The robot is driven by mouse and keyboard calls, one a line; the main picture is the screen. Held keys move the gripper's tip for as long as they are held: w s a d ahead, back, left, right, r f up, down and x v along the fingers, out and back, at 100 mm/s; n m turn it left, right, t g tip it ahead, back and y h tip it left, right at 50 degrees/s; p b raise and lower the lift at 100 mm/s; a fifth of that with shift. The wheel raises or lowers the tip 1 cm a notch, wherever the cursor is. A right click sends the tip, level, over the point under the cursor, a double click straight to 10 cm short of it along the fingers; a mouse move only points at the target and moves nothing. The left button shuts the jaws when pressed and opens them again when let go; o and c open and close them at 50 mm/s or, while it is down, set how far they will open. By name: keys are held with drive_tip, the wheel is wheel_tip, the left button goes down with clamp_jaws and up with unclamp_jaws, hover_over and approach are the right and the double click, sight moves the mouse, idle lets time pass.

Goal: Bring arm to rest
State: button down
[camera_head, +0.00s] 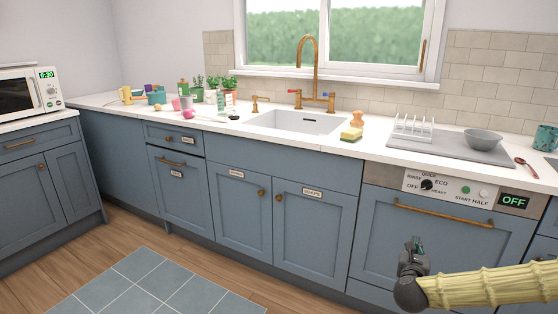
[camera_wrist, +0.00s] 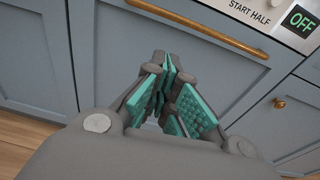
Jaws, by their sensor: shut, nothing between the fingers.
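My gripper (camera_head: 413,250) is at the lower right of the head view, in front of the dishwasher door (camera_head: 450,240) and below its brass handle (camera_head: 430,212). My arm reaches in from the right edge. In the wrist view my gripper (camera_wrist: 168,70) has its teal-padded fingers together, with nothing between them. The dishwasher handle (camera_wrist: 200,28) runs across the top of that view, beyond the fingertips. I cannot tell the exact gap between the fingers and the door.
The dishwasher panel (camera_head: 470,191) reads OFF. The counter above holds a sink (camera_head: 295,123), a sponge (camera_head: 351,134), a grey mat (camera_head: 440,147) with rack and bowl (camera_head: 482,138), and several small items at left. A microwave (camera_head: 30,90) stands far left. The floor by the tiled mat (camera_head: 155,285) is clear.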

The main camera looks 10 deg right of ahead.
drive_tip(key=s+a+f+n+g+y, duration=0.15)
drive_tip(key=a+f+n+y, duration=0.25)
drive_tip(key=a+f+n, duration=0.45)
drive_tip(key=s+a+f+n+y, duration=0.35)
drive_tip(key=a+f+n, duration=0.25)
drive_tip(key=a, duration=0.6)
drive_tip(key=s+a+f+n+g+y, duration=0.25)
drive_tip(key=s+a+f+n, duration=0.25)
drive_tip(key=s+f+n, duration=0.25)
drive_tip(key=s+a+f+n+g+y, duration=0.1)
drive_tip(key=s+a+f+n+g, duration=0.2)
drive_tip(key=s+a+f+n, duration=0.4)
drive_tip(key=s+d+f+n+g+h, duration=0.1)
drive_tip(key=s+d+f+n+g, duration=0.15)
drive_tip(key=s+n, duration=0.7)
drive_tip(key=s+d+f+n+g+h, duration=0.15)
drive_tip(key=s+n+g, duration=0.25)
drive_tip(key=s, duration=1)
wheel_tip(320, 180, up, 20)
drive_tip(key=p, duration=1.9)
drive_tip(key=shift+w+d+r+y+p, duration=0.15)
drive_tip(key=shift+w+r+y+p, duration=0.1)
drive_tip(key=shift+w+y+p, duration=0.1)
